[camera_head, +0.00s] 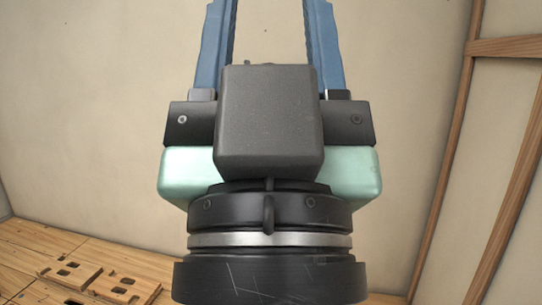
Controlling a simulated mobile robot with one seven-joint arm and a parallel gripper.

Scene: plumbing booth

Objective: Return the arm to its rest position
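My gripper (270,45) fills the middle of the head view, seen from behind and pointing up and away. Its two blue fingers stand wide apart, with bare wall showing between them. Their tips are cut off by the top edge of the picture. The dark housing and pale green body of the hand sit below the fingers, above a black and silver wrist. Nothing shows between the visible parts of the fingers.
A wooden surface (40,244) with slotted wooden pieces (121,284) lies at the lower left. A plain beige wall (110,100) stands behind. Wooden studs (446,170) and a crosspiece (506,46) frame the right side. The hand hides the middle of the scene.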

